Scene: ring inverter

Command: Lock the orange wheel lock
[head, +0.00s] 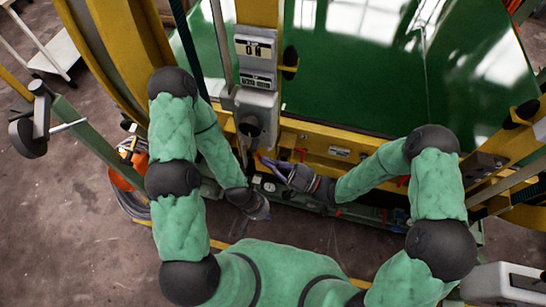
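I cannot clearly make out the orange wheel lock. An orange part (130,172) shows at the left, beyond my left arm and partly hidden by it; I cannot tell whether it is the lock. My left gripper (261,211) is low in the middle, just in front of the machine's lower frame, well to the right of the orange part. My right gripper (270,165) is a little above it, pointing left, near the yellow beam below the grey control box. Both grippers are small and dark here, and their finger openings cannot be made out.
The machine's yellow frame (335,150) and green panel (360,85) fill the far side. A grey control box (257,62) stands on the yellow post. A coiled cable (133,203) lies beside the orange part. Bare floor (60,220) is at the left.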

